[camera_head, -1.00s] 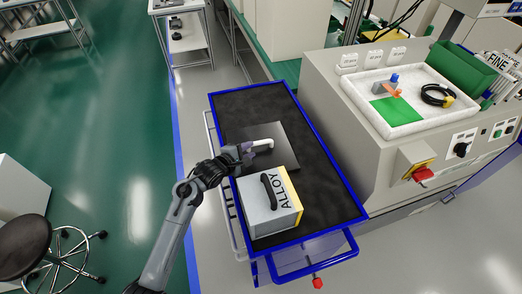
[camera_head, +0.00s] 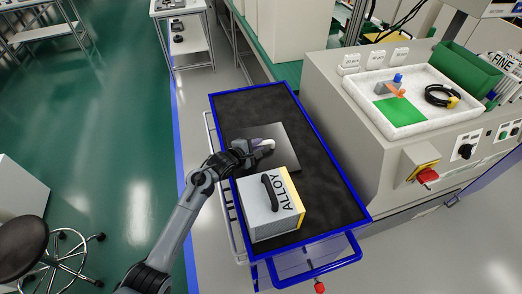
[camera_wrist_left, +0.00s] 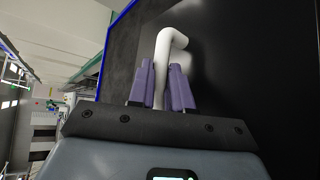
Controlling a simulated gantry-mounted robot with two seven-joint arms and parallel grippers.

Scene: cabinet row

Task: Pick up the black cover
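The black cover (camera_head: 288,158) is a flat dark square plate with an upright white bent handle (camera_head: 266,144). It lies on the black top of the blue-framed cart, behind the ALLOY box. My left gripper (camera_head: 256,147) reaches in from the left, low over the plate at the handle. In the left wrist view the purple fingers of my left gripper (camera_wrist_left: 163,88) stand on either side of the white handle (camera_wrist_left: 164,55), very close to it. Whether they press on it cannot be told. The plate (camera_wrist_left: 240,60) fills the right of that view. My right gripper is not in view.
A grey box marked ALLOY (camera_head: 262,217), with a black handle, stands on the cart (camera_head: 325,190) just in front of the plate. A machine with a white tray (camera_head: 433,123) stands to the right. The cart's far end is clear. A stool (camera_head: 22,243) is at lower left.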

